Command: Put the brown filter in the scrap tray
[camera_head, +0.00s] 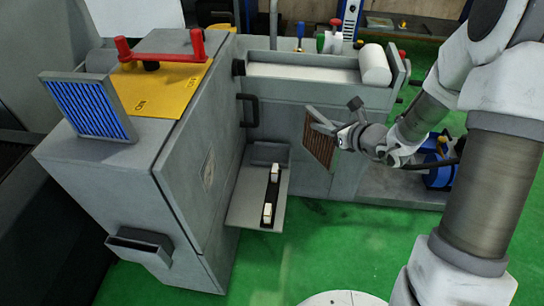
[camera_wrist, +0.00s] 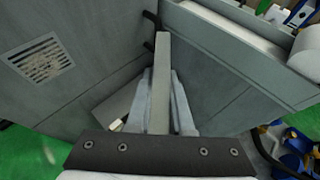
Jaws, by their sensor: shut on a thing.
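The brown filter (camera_head: 318,143), a pleated panel with a grey frame, hangs in my gripper (camera_head: 325,122) in front of the grey machine. In the wrist view its grey frame edge (camera_wrist: 162,75) rises between the two fingers of my gripper (camera_wrist: 161,95). The brown face is hidden there. The gripper is shut on the frame. A low open grey tray (camera_head: 243,211) sits left of and below the filter, at the machine's foot. It holds a dark strip with two pale blocks. No label shows which tray is for scrap.
A blue filter (camera_head: 92,108) stands on the left cabinet beside a yellow plate (camera_head: 165,85) with a red handle. A trough (camera_head: 300,73) with a white roll (camera_head: 375,65) lies behind the filter. A black door handle (camera_head: 250,110) sticks out. The green floor in front is clear.

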